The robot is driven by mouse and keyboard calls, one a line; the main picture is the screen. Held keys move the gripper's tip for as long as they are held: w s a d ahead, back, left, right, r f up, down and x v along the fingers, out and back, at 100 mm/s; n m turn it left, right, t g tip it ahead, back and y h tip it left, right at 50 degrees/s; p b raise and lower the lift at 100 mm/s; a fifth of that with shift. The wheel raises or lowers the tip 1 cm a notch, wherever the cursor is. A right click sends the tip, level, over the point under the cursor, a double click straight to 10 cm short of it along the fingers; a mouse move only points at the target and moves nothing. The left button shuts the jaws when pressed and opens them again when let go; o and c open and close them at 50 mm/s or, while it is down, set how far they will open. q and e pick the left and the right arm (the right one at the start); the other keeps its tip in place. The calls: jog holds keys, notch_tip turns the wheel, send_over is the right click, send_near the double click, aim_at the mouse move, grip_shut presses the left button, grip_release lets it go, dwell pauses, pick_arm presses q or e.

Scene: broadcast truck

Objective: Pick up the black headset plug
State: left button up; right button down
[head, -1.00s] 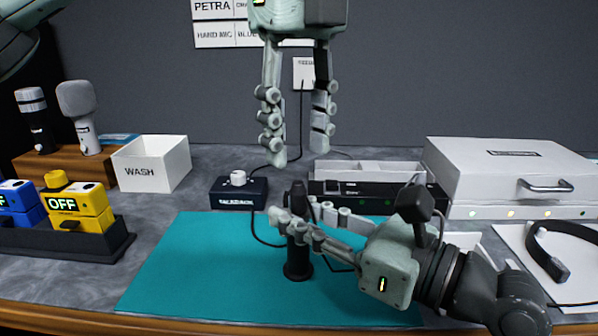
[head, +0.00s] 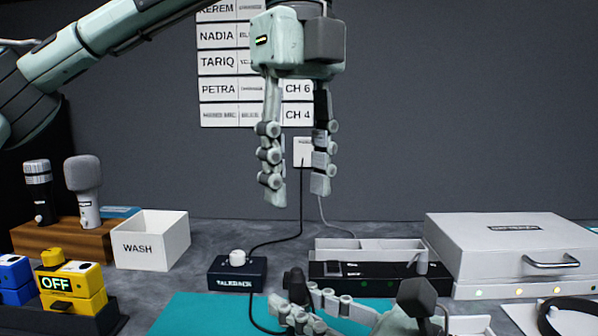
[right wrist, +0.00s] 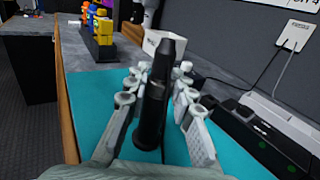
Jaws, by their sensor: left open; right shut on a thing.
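A black upright cylinder with a tapered top (head: 296,285) stands between the fingers of my right gripper (head: 294,298), which is shut on it. In the right wrist view the cylinder (right wrist: 155,100) is upright with a finger on each side and a wider round foot at its bottom. I cannot tell whether it is the headset plug; no other plug is clearly visible. My left gripper (head: 298,193) is open and empty, pointing down high above the table. A black headset band (head: 550,318) is partly cut off at the lower right.
A talkback box (head: 238,273) with a cable stands behind the teal mat (head: 190,315). A white case (head: 510,245) and black unit (head: 350,272) are right.

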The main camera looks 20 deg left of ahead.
aim_at(300, 269)
dwell(0.8)
pick_arm(q)
jog(key=f+m, duration=0.2)
jog(key=m, duration=0.2)
jog(key=f+m, duration=0.2)
jog(key=m, duration=0.2)
jog(key=f+m, duration=0.2)
jog(key=m, duration=0.2)
jog(key=shift+w+a+f, duration=0.2)
jog(key=shift+a, duration=0.05)
jog(key=shift+w+d+f, duration=0.1)
jog(key=shift+d+f, duration=0.05)
jog(key=shift+f, duration=1.15)
jog(key=shift+d+f, duration=0.1)
jog(key=shift+f, duration=1.2)
grip_shut()
